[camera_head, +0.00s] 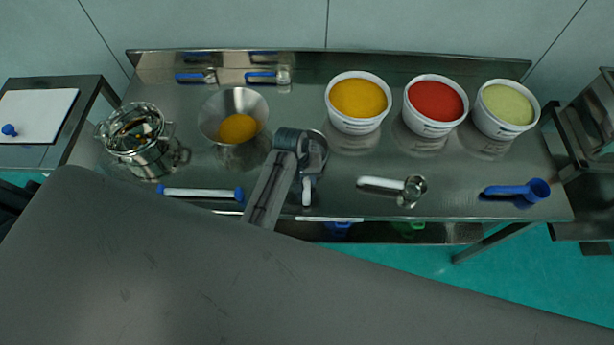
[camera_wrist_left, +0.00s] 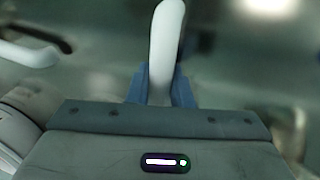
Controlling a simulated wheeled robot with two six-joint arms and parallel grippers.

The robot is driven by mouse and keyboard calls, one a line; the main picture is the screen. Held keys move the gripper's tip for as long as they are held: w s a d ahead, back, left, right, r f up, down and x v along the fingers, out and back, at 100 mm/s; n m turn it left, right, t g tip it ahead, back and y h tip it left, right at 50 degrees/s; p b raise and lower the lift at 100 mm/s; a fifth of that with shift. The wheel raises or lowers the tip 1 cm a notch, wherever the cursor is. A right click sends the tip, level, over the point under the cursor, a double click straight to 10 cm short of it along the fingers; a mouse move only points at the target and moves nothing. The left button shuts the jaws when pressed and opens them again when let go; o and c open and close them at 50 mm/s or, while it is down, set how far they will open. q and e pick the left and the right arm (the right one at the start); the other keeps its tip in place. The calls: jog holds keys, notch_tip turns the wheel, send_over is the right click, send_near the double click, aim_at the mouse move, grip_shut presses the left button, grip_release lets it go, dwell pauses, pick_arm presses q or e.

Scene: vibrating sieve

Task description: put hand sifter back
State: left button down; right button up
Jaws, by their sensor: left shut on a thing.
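My left gripper (camera_head: 307,178) is above the front middle of the steel table (camera_head: 340,205). It is shut on a white handle (camera_head: 306,193), which shows clearly between its blue fingers in the left wrist view (camera_wrist_left: 165,45). The handle looks like the hand sifter's, but I cannot make out its head under my wrist. A steel cup with a white handle (camera_head: 412,187) lies apart to the right. A steel bowl (camera_head: 209,120) with yellow powder stands to the left. My right gripper is not in view.
White tubs of yellow (camera_head: 354,124), red (camera_head: 430,127) and pale green powder (camera_head: 497,127) stand at the back. A steel pot (camera_head: 150,160), blue-ended white bar (camera_head: 200,193) and blue scoop (camera_head: 538,189) also lie around. Free table shows between the cup and the blue scoop.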

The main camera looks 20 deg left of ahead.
pick_arm(q)
jog(key=shift+f, duration=0.15)
jog(key=c, duration=0.7)
grip_release()
jog(key=shift+c, duration=0.2)
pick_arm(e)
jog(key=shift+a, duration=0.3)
pick_arm(q)
jog(key=shift+v, duration=1)
jog(key=shift+w+d+r, duration=0.1)
jog(key=shift+d+r, duration=0.1)
jog(key=shift+r, duration=1.3)
jog(key=shift+v, duration=1)
jog(key=shift+d, duration=0.2)
